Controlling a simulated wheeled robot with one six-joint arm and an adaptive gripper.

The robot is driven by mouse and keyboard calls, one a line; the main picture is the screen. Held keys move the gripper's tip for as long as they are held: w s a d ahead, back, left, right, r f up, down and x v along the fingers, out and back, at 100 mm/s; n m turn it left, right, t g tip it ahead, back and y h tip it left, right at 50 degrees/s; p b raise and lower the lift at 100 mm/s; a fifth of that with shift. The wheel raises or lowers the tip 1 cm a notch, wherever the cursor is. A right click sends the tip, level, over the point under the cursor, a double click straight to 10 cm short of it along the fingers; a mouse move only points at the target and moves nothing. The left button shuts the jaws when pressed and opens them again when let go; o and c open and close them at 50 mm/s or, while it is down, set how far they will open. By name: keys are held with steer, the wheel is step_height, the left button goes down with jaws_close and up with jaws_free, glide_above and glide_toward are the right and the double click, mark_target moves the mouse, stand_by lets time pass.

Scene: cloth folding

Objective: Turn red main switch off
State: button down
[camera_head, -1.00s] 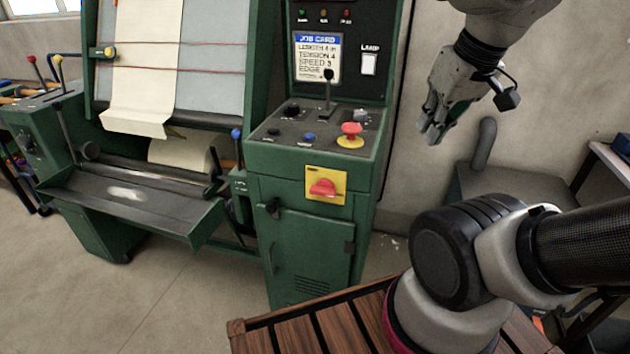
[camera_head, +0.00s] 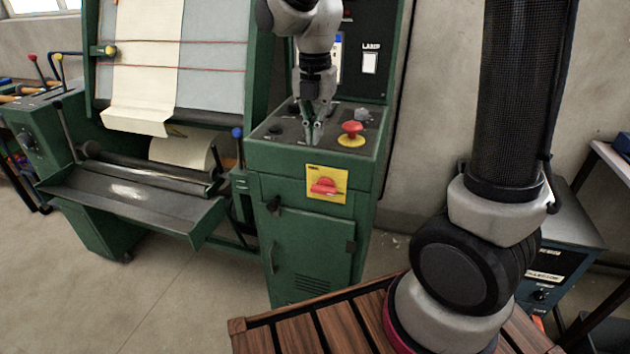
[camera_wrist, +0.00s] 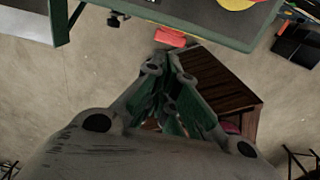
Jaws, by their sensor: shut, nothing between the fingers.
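The red main switch (camera_head: 323,187) is a rotary handle on a yellow plate (camera_head: 341,176) on the front of the green machine cabinet. Its red handle lies roughly level, slightly tilted. In the wrist view the red switch (camera_wrist: 170,37) shows beyond my fingertips, near the top. My gripper (camera_head: 312,142) points down, shut and empty. In the head view it appears over the front part of the control panel, above and slightly left of the switch, apart from it. It hides part of the panel knobs and the job card.
A red mushroom button (camera_head: 352,129) on a yellow base stands on the panel (camera_head: 371,142), right of my gripper. Left is the green machine with a tray (camera_head: 160,205) and cloth (camera_head: 140,60). A slatted wooden table (camera_head: 330,325) is in front.

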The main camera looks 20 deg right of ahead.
mark_target(324, 189)
steer(key=shift+f, duration=0.1)
step_height(324, 189, down, 14)
steer(key=shift+r, duration=0.1)
stand_by(0.6)
